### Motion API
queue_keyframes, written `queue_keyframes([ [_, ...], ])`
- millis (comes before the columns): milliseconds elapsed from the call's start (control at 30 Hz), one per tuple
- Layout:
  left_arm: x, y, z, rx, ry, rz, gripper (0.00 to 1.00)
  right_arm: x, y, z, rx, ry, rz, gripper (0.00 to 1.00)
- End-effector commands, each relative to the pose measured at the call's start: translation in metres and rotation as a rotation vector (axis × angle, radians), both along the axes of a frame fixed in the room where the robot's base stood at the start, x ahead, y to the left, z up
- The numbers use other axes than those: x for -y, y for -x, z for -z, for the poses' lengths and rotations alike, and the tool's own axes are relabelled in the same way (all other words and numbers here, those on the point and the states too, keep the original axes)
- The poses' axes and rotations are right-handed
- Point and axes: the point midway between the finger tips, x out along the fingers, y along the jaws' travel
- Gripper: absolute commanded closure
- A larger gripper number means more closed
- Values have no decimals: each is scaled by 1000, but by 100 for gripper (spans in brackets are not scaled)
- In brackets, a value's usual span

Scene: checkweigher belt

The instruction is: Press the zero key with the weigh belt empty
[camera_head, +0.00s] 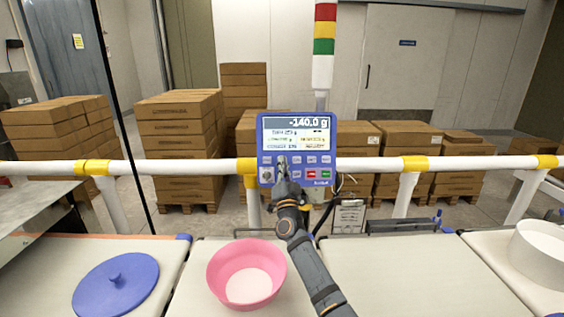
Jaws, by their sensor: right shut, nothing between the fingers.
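The blue weigher panel (328,135) stands behind the belts. Its display (294,123) reads -140.0 g. Rows of keys lie under the display; the key labels are too small to read for sure, so I cannot tell which is the zero key. My right gripper (283,163) is shut and empty, its tip in front of the upper-left keys and hiding part of them. I cannot tell whether it touches a key. A belt section (385,285) right of my right arm is bare. I cannot tell for certain which section is the weigh belt. My left gripper is out of view.
A pink bowl (217,268) stands on the belt section left of my arm. A blue lid (97,294) lies farther left. A white round container (537,262) stands at the right. A white rail (375,163) with yellow joints runs behind the belts; stacked cartons (178,147) stand beyond.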

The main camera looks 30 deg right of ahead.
Motion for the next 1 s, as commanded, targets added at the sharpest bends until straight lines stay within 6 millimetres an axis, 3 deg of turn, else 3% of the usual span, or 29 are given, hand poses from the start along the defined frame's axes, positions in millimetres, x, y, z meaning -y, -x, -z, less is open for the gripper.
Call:
queue_keyframes([
  [1000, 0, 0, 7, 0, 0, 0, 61, 3, -7, 2, 0, 0, 0, 100],
])
